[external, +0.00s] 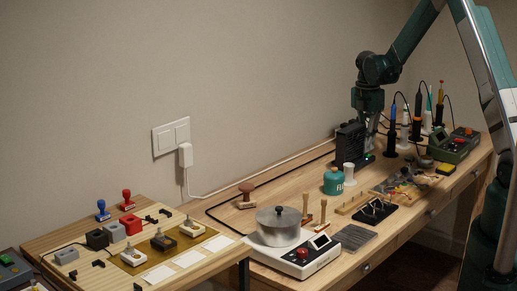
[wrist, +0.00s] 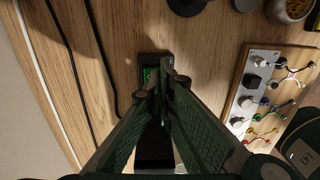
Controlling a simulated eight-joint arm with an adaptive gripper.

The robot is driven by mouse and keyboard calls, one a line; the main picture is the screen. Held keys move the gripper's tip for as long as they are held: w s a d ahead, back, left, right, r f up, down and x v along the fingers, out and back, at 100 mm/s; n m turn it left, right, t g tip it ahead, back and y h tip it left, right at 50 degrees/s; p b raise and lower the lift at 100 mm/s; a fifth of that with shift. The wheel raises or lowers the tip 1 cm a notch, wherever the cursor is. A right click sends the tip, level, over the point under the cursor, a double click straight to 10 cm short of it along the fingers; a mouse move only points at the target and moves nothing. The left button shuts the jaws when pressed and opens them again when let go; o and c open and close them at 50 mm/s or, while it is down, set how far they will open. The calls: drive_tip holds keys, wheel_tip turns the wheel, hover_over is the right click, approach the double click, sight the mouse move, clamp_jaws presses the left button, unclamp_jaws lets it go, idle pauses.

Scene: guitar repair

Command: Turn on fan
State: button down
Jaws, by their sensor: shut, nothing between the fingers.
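The fan, seemingly the black box-shaped unit with a slatted face (external: 349,144), stands upright on the workbench toward the back. My gripper (external: 368,154) points down close beside its right side in the external view. In the wrist view my gripper (wrist: 166,78) is shut with nothing between the fingers. Its tips are over or against a narrow black body (wrist: 154,150), seemingly the fan from above. A small green patch (wrist: 151,75) shows at the tips; I cannot tell whether it is a switch or lit. The fingers hide part of this body, and contact is unclear.
Soldering irons in stands (external: 390,138) and a green station (external: 454,146) are to the right. A teal container (external: 333,181) and a white spool (external: 349,173) stand in front. A board with knobs and wires (wrist: 265,95) lies right in the wrist view. Cables run along the left.

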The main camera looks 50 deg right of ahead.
wheel_tip(320, 180, up, 13)
drive_tip(key=s+p, duration=0.2)
idle(0.4)
drive_tip(key=shift+r, duration=0.1)
idle(0.5)
drive_tip(key=s+a+r+m+t, duration=0.1)
drive_tip(key=s+a+r+m, duration=0.2)
drive_tip(key=a+r, duration=0.35)
drive_tip(key=s+a+r+m+t+h, duration=0.1)
drive_tip(key=s+a+r+m, duration=0.15)
drive_tip(key=a+r, duration=0.4)
drive_tip(key=s+a+r+m+t, duration=0.1)
drive_tip(key=s+a+r+m, duration=0.25)
drive_tip(key=a, duration=0.55)
drive_tip(key=s+a+r+m+t+y, duration=0.1)
drive_tip(key=s+a+m+t, duration=0.3)
drive_tip(key=s+a+m, duration=0.5)
drive_tip(key=s+a, duration=0.8)
drive_tip(key=s, duration=0.3)
drive_tip(key=shift+r+t, duration=0.35)
drive_tip(key=shift+t, duration=0.05)
